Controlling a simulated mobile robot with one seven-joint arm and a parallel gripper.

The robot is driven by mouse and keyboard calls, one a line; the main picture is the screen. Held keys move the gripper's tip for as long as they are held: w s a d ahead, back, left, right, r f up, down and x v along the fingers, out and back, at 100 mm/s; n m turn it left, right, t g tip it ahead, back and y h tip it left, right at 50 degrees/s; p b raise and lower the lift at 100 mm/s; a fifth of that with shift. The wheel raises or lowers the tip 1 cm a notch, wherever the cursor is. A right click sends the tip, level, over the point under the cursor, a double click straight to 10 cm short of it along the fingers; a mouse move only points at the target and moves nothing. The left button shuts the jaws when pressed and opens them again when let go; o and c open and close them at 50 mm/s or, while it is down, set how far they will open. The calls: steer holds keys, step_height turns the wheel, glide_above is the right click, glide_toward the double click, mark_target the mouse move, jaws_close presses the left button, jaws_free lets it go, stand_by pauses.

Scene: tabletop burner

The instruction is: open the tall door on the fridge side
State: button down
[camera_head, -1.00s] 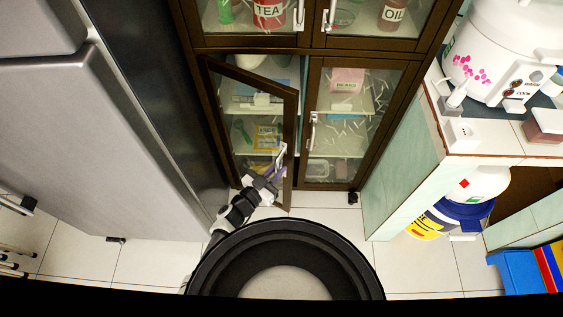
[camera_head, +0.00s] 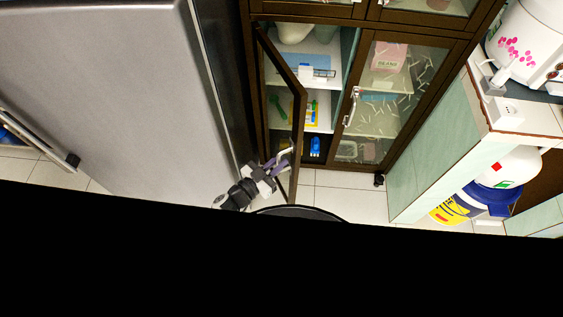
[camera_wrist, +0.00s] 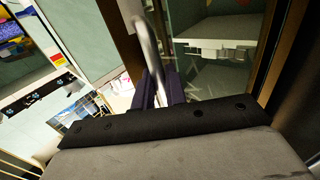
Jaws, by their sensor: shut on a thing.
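The tall glass door with a dark wooden frame (camera_head: 299,130) is on the fridge side of the cabinet. It stands swung out, partly open, and the shelves behind it show. Its silver handle (camera_wrist: 146,45) rises between my gripper's purple fingers in the wrist view. My gripper (camera_head: 277,167) is shut on this handle, at the door's free edge. The grey fridge (camera_head: 130,90) stands at the left, close to my arm. The lower part of the door is partly hidden behind my gripper and my own body.
The neighbouring glass door (camera_head: 385,100) is closed, with its own handle (camera_head: 351,106). At the right, a counter (camera_head: 520,118) holds a white rice cooker, with a blue and yellow container (camera_head: 460,205) below. Some tiled floor (camera_head: 340,200) is free before the cabinet.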

steer(key=shift+s+a, duration=0.2)
steer(key=shift+a, duration=1)
steer(key=c, duration=1.5)
jaws_free()
steer(key=shift+c, duration=0.2)
step_height(320, 180, up, 20)
steer(key=shift+p, duration=0.3)
steer(key=shift+c, duration=0.2)
